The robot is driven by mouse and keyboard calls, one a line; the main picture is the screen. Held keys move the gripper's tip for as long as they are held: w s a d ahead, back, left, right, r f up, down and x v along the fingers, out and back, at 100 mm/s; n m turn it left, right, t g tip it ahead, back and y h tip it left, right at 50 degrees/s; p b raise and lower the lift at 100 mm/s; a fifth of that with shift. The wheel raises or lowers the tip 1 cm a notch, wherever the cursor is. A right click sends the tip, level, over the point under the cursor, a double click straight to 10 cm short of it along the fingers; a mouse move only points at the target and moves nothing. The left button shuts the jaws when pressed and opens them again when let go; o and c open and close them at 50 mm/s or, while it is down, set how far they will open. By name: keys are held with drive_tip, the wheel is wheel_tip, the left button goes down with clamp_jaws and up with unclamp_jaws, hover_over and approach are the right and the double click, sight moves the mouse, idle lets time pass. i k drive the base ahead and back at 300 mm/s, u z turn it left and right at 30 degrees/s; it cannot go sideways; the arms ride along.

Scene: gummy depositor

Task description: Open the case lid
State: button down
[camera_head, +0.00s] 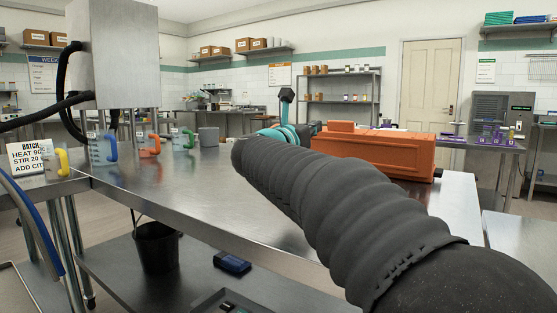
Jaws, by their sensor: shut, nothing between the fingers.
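The orange case (398,158) lies on the steel table at the right, partly hidden by my dark sleeved arm. Its lid (385,139) looks shut, with a raised orange block on top near the left end. A small dark part shows at its lower right corner. My gripper (313,128) appears small and dark beyond the teal wrist joints, by the left end of the case. It is shut with nothing in it. The sleeve and wrist partly hide this area, and I cannot tell whether the gripper touches the case.
The table's middle is clear.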

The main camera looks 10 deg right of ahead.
sight(406, 153)
drive_tip(key=k, duration=1)
